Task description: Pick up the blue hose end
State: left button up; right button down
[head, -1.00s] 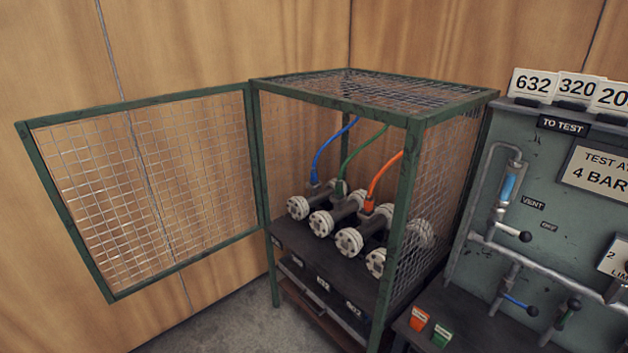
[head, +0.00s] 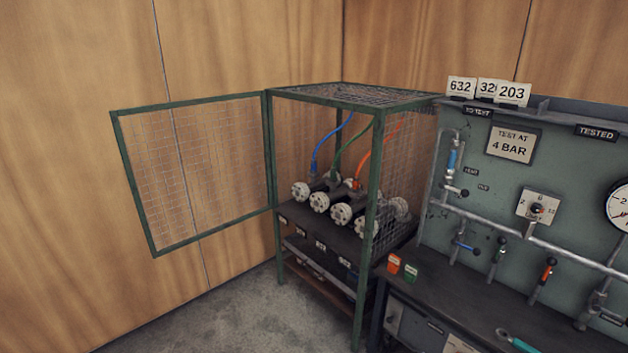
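A blue hose (head: 323,146) hangs inside the green mesh cage (head: 375,190), left of a green hose (head: 350,148) and an orange hose (head: 364,160). Its lower end meets the leftmost flanged pipe (head: 301,191), or comes very close to it; I cannot tell whether it is attached. Neither of my grippers is in the head view.
The cage's mesh door (head: 192,170) stands wide open to the left. To the right is a test panel (head: 480,192) with valves, a gauge and number cards. Grey floor (head: 240,318) is clear in front.

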aim_at(313, 170)
jog(key=u, duration=0.7)
jog(key=i, duration=2.15)
jog(key=z, duration=1.5)
jog(key=i, duration=0.6)
jog(key=z, duration=0.55)
